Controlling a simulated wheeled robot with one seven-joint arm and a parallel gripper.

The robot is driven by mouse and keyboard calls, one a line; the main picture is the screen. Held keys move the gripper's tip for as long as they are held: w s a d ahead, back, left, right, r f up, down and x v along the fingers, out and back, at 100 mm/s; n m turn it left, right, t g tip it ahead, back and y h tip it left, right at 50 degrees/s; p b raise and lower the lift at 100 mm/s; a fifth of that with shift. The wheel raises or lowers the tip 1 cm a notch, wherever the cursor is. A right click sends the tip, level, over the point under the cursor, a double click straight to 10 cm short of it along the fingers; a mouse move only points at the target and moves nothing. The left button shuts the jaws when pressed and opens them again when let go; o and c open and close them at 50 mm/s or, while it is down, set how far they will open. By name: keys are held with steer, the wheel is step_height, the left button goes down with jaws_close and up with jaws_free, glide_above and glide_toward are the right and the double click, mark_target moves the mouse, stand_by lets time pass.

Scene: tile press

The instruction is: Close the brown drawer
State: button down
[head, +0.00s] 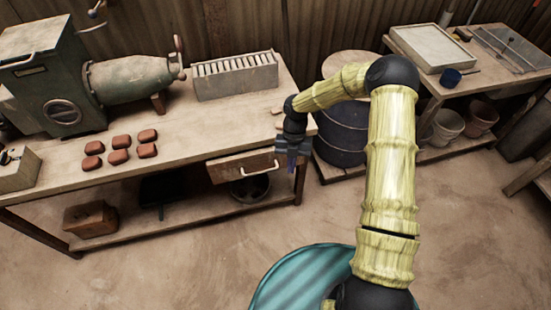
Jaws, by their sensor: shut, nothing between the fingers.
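The brown drawer (233,168) sits under the right part of the wooden workbench's top. Its front, with a pale bar handle (258,172), stands out from the bench edge, so it is at least partly open. My gripper (293,162) is just right of the drawer, near the bench's right front corner, pointing down. It looks apart from the drawer and handle, though depth is hard to judge. Its fingers are small and dark in this view; it is shut and holds nothing.
Several red-brown blocks (120,141) lie on the workbench (190,130), with a green machine (60,85) and a slotted rack (235,80) behind. A dark barrel (340,140) stands right of the bench. A dark bowl (250,188) is on the lower shelf. The floor in front is clear.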

steer(key=a+f+n+t+y+b, duration=0.5)
steer(key=f+n+b, duration=0.25)
steer(key=n, duration=0.95)
steer(key=a+f+n+t+y+b, duration=0.55)
steer(key=f+n+b, duration=0.2)
steer(key=n, duration=1.05)
steer(key=d+r+m+t+h+b, duration=0.1)
steer(key=d+m+t+h+b, duration=0.2)
steer(key=m, duration=1.2)
steer(key=s+d+r+m+t+h+b, duration=0.1)
steer(key=d+m+t+h+b, duration=0.2)
steer(key=m, duration=1.2)
steer(key=d+t+b, duration=0.2)
steer(key=d+t, duration=0.2)
steer(key=d, duration=0.2)
steer(key=shift+s+r+t+b, duration=0.15)
steer(key=shift+r+t+b, duration=0.15)
steer(key=shift+t+b, duration=0.05)
